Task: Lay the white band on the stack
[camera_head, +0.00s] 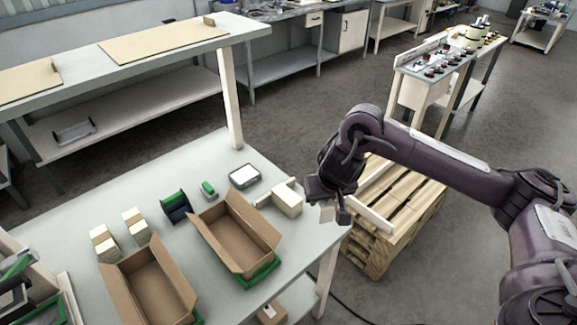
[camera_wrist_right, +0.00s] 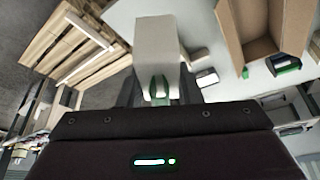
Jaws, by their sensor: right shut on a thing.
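My right gripper (camera_head: 335,212) is just off the right edge of the table (camera_head: 211,162), pointing down. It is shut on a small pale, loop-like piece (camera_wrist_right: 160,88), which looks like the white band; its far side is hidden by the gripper. A white block-shaped item (camera_head: 287,200) stands at the table edge, left of the gripper. A large pale block (camera_wrist_right: 157,42) fills the middle of the wrist view beyond the fingers. Two cream stacks (camera_head: 103,243) (camera_head: 136,227) stand at the left of the table; I cannot tell which is the stack meant. My left gripper is not in view.
Two open cardboard boxes (camera_head: 236,232) (camera_head: 150,285) stand on the table's front part. A black holder (camera_head: 175,206), a small green item (camera_head: 208,189) and a white-topped tray (camera_head: 244,176) lie behind them. A wooden pallet stack (camera_head: 400,200) stands on the floor right of the table.

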